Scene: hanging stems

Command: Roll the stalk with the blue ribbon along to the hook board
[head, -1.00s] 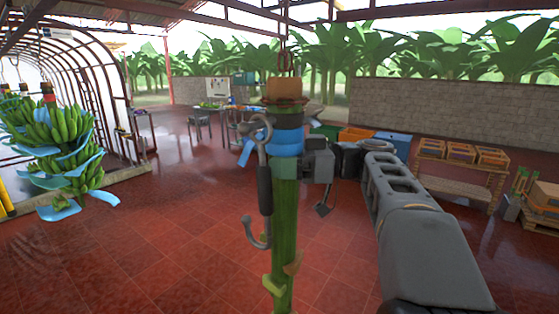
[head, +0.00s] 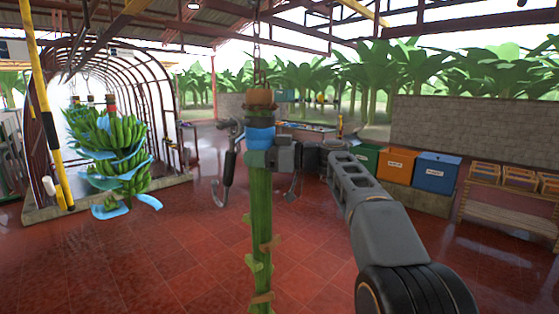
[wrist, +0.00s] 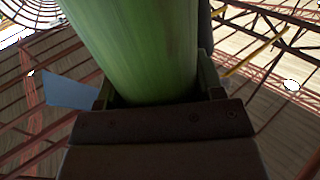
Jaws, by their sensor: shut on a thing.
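The stalk (head: 260,215) is a thick green stem hanging upright from a chain (head: 261,65), with a brown cut top. A blue ribbon (head: 260,140) is wrapped around it near the top. My gripper (head: 262,159) is shut on the stalk just below the ribbon. In the wrist view the stalk (wrist: 140,45) rises between my gripper's jaws (wrist: 158,98), and a blue flap (wrist: 68,91) shows at its left. A grey metal hook (head: 229,165) hangs just left of the stalk. I cannot make out a hook board in these frames.
A banana bunch (head: 115,150) with blue sheets hangs at the left, before an arched tunnel frame (head: 165,110). A yellow post (head: 45,120) stands further left. Green, orange (head: 398,165) and blue (head: 436,172) bins and a crate bench (head: 500,205) stand at the right. Red floor (head: 170,255) lies open ahead.

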